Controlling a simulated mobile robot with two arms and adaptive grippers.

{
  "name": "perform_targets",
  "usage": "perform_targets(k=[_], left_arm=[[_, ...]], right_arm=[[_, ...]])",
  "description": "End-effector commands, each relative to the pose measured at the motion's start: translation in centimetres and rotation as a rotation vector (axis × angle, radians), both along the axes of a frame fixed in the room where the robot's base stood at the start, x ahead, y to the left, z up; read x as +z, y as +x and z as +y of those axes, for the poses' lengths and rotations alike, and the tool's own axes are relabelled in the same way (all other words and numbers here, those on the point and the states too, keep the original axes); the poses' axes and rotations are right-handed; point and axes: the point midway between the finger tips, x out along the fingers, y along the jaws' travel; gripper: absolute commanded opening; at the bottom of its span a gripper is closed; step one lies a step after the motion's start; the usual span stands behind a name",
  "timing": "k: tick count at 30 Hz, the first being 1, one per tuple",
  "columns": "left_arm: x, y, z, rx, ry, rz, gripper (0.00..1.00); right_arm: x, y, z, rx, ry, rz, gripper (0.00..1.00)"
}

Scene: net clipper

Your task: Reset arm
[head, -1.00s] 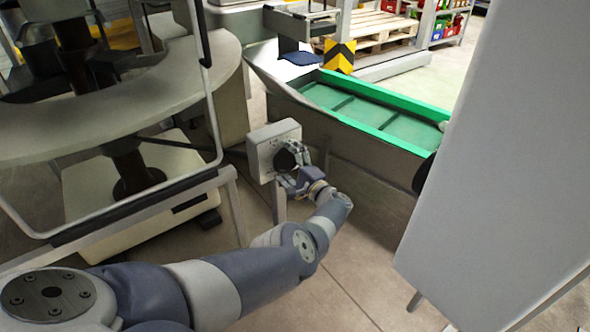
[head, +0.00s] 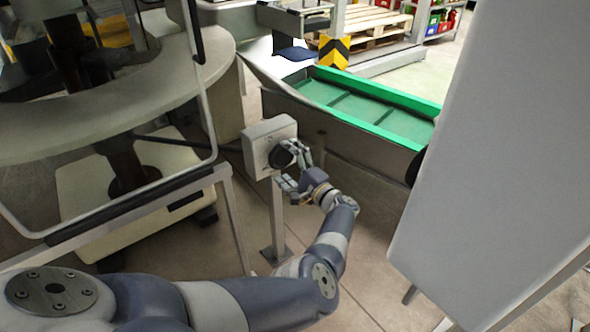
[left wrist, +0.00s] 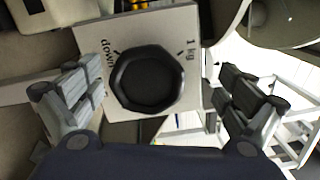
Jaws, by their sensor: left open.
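My left gripper (head: 296,168) is at the grey control box (head: 270,130) on a post, in front of its round black knob (head: 282,155). In the left wrist view the black knob (left wrist: 148,80) is between the two open fingers of the gripper (left wrist: 155,100), with a gap on each side. The box face (left wrist: 104,28) there carries the words "down" and "1 kg" beside the knob. The left gripper holds nothing. My left arm reaches in from the lower left of the head view. My right gripper is not in view.
A green conveyor (head: 380,112) with metal sides runs behind the box to the right. A large round machine (head: 110,110) with a frame guard stands at left. A tall grey panel (head: 490,160) blocks the right.

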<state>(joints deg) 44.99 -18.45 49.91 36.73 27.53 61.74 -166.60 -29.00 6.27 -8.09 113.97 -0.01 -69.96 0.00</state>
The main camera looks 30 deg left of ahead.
Motion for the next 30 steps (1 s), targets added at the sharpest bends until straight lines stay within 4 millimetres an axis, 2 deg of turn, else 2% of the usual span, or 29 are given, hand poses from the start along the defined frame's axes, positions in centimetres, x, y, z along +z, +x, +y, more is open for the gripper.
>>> perform_targets(k=[1,10,14,23,30], left_arm=[[-1.8,-0.1,-3.7,-0.043,-0.033,0.022,0.96],[-1.8,0.0,-3.5,-0.043,-0.033,0.022,0.96],[-1.8,0.5,-2.4,-0.043,-0.033,0.023,0.96],[-1.7,2.2,2.0,-0.039,-0.032,0.021,0.96],[-1.6,2.8,3.4,-0.039,-0.033,0.019,0.96]], right_arm=[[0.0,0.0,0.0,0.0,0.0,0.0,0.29],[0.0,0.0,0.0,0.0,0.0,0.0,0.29],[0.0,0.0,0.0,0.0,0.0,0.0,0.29],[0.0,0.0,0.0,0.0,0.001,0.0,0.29],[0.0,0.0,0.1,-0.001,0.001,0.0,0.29]])
